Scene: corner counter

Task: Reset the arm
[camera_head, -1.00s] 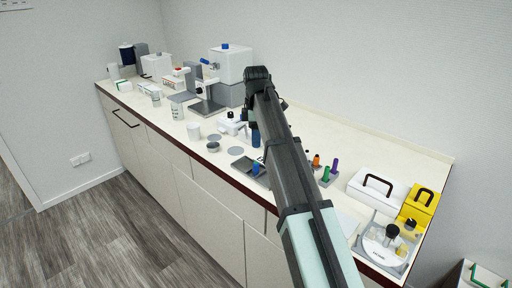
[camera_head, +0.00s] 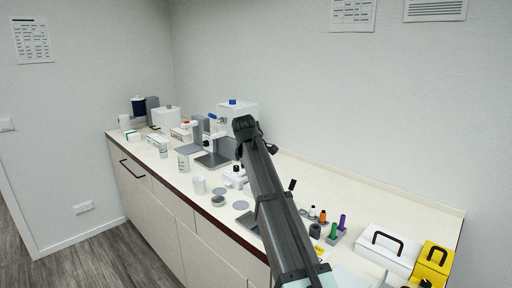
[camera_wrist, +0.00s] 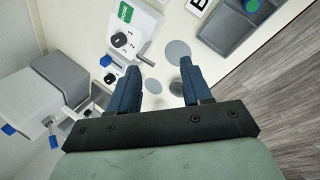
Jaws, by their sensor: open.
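My gripper (camera_wrist: 158,72) shows in the wrist view with its two dark blue fingers spread apart and nothing between them. It is above the counter (camera_head: 290,170), with a grey disc (camera_wrist: 178,50) on the counter top beyond the fingertips. In the head view my arm runs from the bottom centre up over the counter, bent at its far end. The fingers are hidden behind the arm there.
A white device with a green label (camera_wrist: 137,25) and a grey tray (camera_wrist: 226,25) lie near the gripper. A white machine with a blue cap (camera_head: 238,113) stands by the wall. Bottles (camera_head: 333,230), a white case (camera_head: 388,250) and a yellow case (camera_head: 433,262) stand right.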

